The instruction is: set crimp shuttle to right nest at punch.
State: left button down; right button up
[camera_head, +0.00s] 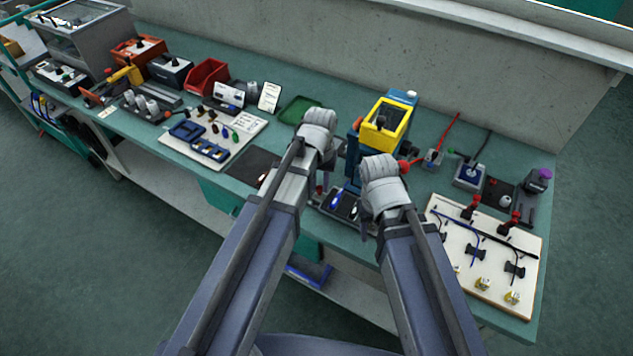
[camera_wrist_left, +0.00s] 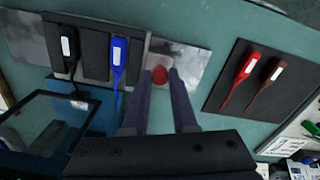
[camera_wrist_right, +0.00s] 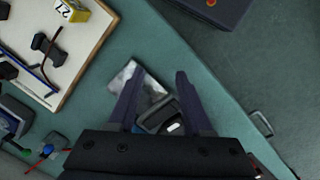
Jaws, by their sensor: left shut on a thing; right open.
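The crimp shuttle (camera_wrist_left: 94,45) is a dark two-nest slide on a bright metal track (camera_wrist_left: 200,66). In the left wrist view one nest holds a black tool-like part (camera_wrist_left: 68,50), the other a blue one (camera_wrist_left: 119,58). A red knob (camera_wrist_left: 160,75) is at the shuttle's side. My left gripper (camera_wrist_left: 164,78) is shut on this knob. In the head view the shuttle (camera_head: 344,204) lies between my grippers, before the yellow and blue punch (camera_head: 388,125). My right gripper (camera_wrist_right: 154,82) is open and empty, above the track's other end (camera_wrist_right: 138,86) and part of the shuttle.
A dark mat (camera_wrist_left: 254,78) with red and brown parts lies beside the track. A white board (camera_head: 490,280) with cables and clamps is on the right. A white tray board (camera_head: 215,140) and red bin (camera_head: 207,76) stand left. The bench's front edge is close.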

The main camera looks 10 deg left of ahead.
pick_arm(q)
jog(key=c, duration=0.7)
grip_release()
notch_tip(320, 180, up, 8)
jog(key=p, duration=0.8)
jog(key=shift+f, duration=0.1)
pick_arm(e)
notch_tip(320, 180, up, 8)
jog(key=shift+f, duration=0.15)
